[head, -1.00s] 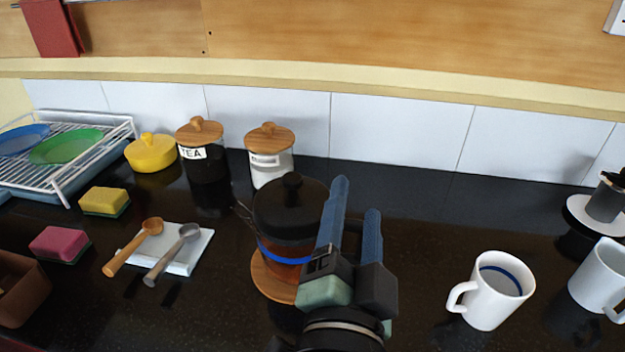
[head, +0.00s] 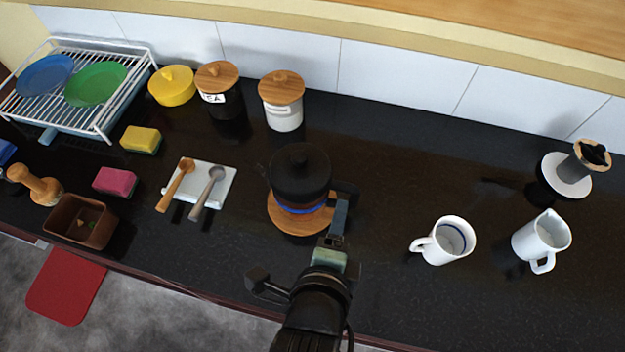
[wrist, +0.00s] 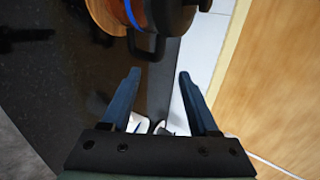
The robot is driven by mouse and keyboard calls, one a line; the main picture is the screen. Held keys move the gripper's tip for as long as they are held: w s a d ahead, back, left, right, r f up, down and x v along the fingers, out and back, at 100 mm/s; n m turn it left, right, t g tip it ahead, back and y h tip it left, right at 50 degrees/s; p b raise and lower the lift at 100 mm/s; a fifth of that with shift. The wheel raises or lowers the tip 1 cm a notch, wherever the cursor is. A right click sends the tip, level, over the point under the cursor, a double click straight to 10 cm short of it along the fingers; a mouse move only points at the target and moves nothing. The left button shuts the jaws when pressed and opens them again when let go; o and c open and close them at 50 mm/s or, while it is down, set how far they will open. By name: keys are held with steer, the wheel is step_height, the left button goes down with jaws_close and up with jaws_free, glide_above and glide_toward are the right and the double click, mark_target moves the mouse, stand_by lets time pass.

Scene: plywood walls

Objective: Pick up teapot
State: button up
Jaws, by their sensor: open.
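The teapot (head: 299,172) is dark, with a black lid, a blue band and a black handle (head: 346,192) on its right side. It stands upright on a round wooden trivet (head: 283,221). My gripper (head: 339,210) is at the handle side of the teapot. In the wrist view, my gripper (wrist: 158,77) is open and empty, its two blue fingers apart. The teapot (wrist: 172,14) shows at the top of that view, cut off by the edge. Its handle (wrist: 148,48) lies just beyond the fingertips, nearer the left finger. In the head view one finger hides the other.
A white mug (head: 446,240) and white jug (head: 541,240) stand to the right. A spoon rest (head: 222,190) with two spoons lies left of the teapot. Wooden-lidded canisters (head: 282,100) stand behind it. The black counter between teapot and mug is clear.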

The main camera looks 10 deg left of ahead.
mark_target(347, 187)
steer(key=p+x, duration=0.2)
steer(key=x, duration=0.9)
steer(key=shift+w, duration=0.2)
steer(key=shift+d, duration=0.1)
jaws_close()
stand_by(1.0)
steer(key=shift+w+r, duration=0.1)
steer(key=shift+r, duration=0.1)
